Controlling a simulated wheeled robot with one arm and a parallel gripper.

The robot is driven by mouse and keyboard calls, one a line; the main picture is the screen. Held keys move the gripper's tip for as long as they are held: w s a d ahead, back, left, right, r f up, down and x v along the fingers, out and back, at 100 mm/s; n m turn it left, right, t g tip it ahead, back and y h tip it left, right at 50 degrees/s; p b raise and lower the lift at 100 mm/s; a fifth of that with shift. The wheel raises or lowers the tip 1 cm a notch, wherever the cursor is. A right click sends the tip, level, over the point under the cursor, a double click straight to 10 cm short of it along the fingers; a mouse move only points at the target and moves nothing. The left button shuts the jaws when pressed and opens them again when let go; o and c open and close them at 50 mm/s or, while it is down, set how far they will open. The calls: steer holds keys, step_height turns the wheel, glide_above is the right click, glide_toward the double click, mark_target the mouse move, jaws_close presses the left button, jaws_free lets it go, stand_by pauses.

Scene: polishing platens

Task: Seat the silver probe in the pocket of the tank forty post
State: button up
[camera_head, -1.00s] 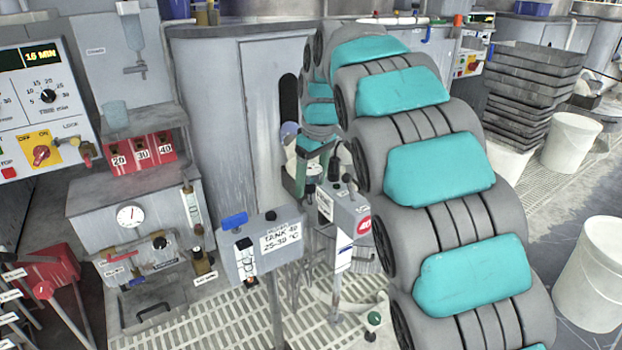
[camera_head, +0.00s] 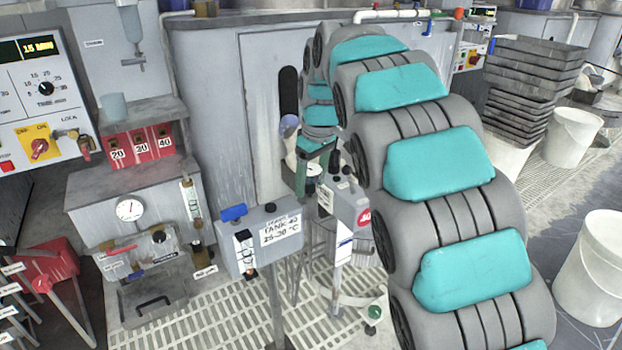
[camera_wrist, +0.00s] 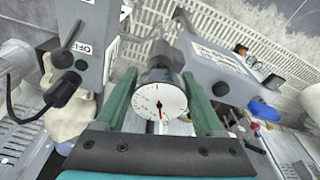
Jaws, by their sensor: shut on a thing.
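The silver probe with a round white dial (camera_wrist: 160,101) sits between the green fingers of my gripper (camera_wrist: 159,80) in the wrist view, shut on it. Its lower end is hidden behind the dial. In the head view my gripper (camera_head: 317,168) is partly hidden by my arm. A grey box post labelled "TANK 40 25-30 °C" (camera_head: 258,250) stands front left of my gripper; it also shows in the wrist view (camera_wrist: 222,72), right of the probe. A second grey post with a red "40" tag (camera_head: 345,212) stands close below my gripper. I cannot tell whether the probe touches a pocket.
A blue handle (camera_head: 234,213) sits on the labelled box. A grey unit with a gauge (camera_head: 130,210) and red 20/30/40 blocks (camera_head: 141,148) stand left. White buckets (camera_head: 594,268) and stacked dark trays (camera_head: 525,95) are at right. Pale slotted grating covers the floor.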

steer(key=shift+f, duration=0.5)
steer(key=o, duration=1.4)
steer(key=shift+r, duration=0.15)
steer(key=r, duration=0.5)
steer(key=d+r, duration=0.1)
steer(key=r, duration=0.1)
steer(key=shift+s+r, duration=0.3)
steer(key=shift+s, duration=0.05)
